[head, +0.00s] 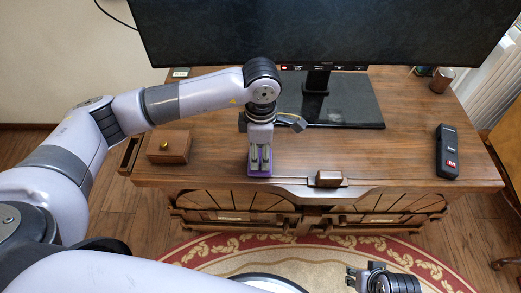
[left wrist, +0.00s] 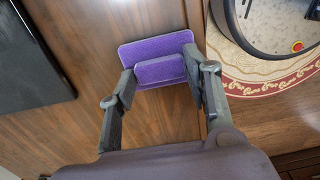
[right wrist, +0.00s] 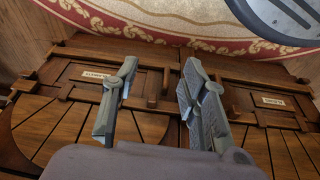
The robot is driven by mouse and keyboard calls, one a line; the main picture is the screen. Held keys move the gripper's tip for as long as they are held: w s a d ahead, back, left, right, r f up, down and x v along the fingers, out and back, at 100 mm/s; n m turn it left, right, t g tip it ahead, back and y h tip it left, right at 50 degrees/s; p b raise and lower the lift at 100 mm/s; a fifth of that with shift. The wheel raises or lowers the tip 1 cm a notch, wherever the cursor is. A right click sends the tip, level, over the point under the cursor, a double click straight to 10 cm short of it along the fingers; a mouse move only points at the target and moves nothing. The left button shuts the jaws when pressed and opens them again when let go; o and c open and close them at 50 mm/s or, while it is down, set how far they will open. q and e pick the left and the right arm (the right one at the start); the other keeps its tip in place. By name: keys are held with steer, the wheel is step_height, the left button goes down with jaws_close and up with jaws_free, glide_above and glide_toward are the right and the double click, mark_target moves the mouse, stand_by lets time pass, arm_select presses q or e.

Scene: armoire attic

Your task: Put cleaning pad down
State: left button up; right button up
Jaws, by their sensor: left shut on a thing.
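The purple cleaning pad (left wrist: 125,52) has a flat base and a raised block on top. My left gripper (left wrist: 160,75) is shut on that raised block, one finger on each side. In the head view the pad (head: 259,173) is at the front edge of the wooden cabinet top (head: 400,150), under my left gripper (head: 259,160), which hides most of it. The pad looks flat and at or close to the surface; I cannot tell whether it touches. My right gripper (right wrist: 150,100) is open and empty, in front of the cabinet's doors. It also shows in the head view (head: 354,275).
A monitor (head: 330,30) on a black base (head: 345,105) stands at the back. A small wooden box (head: 169,147) is at left, a black device (head: 447,152) at right, and a brown cup (head: 442,80) at the back right. A small wooden block (head: 328,179) sits at the front edge.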

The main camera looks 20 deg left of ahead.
arm_select(q)
steer(key=shift+f, duration=0.1)
arm_select(e)
steer(key=shift+r, duration=0.5)
arm_select(q)
steer(key=shift+f, duration=0.1)
arm_select(e)
steer(key=shift+r, duration=0.2)
arm_select(q)
steer(key=o, duration=1.2)
steer(key=shift+c, duration=0.2)
steer(key=shift+o, duration=1.3)
arm_select(e)
steer(key=shift+s+r, duration=0.15)
steer(key=shift+s, duration=0.05)
